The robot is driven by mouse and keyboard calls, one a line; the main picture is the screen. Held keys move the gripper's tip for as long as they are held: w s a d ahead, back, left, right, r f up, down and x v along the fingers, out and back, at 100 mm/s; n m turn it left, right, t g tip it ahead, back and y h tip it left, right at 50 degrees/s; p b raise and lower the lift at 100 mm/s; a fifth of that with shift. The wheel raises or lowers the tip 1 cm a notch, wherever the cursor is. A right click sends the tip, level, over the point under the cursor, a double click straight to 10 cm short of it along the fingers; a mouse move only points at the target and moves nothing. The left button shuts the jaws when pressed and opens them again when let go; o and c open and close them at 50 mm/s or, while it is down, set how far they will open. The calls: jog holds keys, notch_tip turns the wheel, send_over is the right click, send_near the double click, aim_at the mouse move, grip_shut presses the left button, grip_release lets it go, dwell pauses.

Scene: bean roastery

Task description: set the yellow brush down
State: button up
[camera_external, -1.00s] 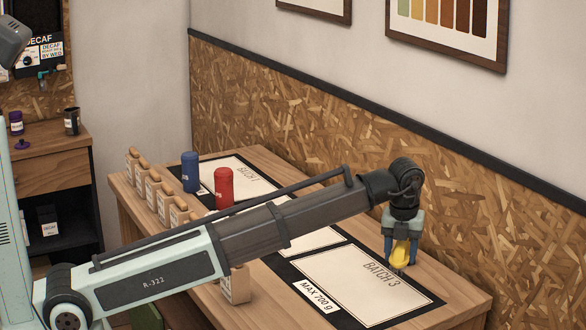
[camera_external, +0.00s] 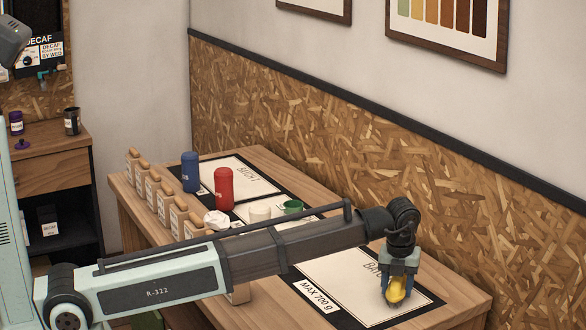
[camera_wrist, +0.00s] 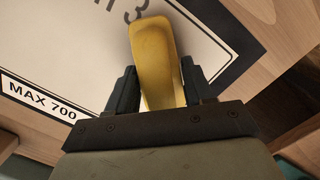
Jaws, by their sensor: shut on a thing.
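The yellow brush (camera_external: 396,288) is between the fingers of my gripper (camera_external: 396,290), low over the right part of the batch 3 mat (camera_external: 345,308). In the wrist view my gripper (camera_wrist: 160,92) is shut on the yellow brush (camera_wrist: 155,55), with a dark finger on each side. The brush's flat yellow end points away from the wrist over the white mat (camera_wrist: 75,45). Whether the brush touches the mat cannot be told. Its lower end is small and partly hidden by the fingers.
A red canister (camera_external: 224,189) and a blue canister (camera_external: 190,172) stand at the table's left. Several small wood-topped containers (camera_external: 165,205) line the left edge. The mat's front label side is clear.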

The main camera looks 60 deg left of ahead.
aim_at(397, 278)
jog(key=o, duration=1.1)
jog(key=shift+f, duration=0.1)
jog(key=r, duration=0.8)
jog(key=s+d+r, duration=0.1)
jog(key=r, duration=0.3)
jog(key=shift+r, duration=0.1)
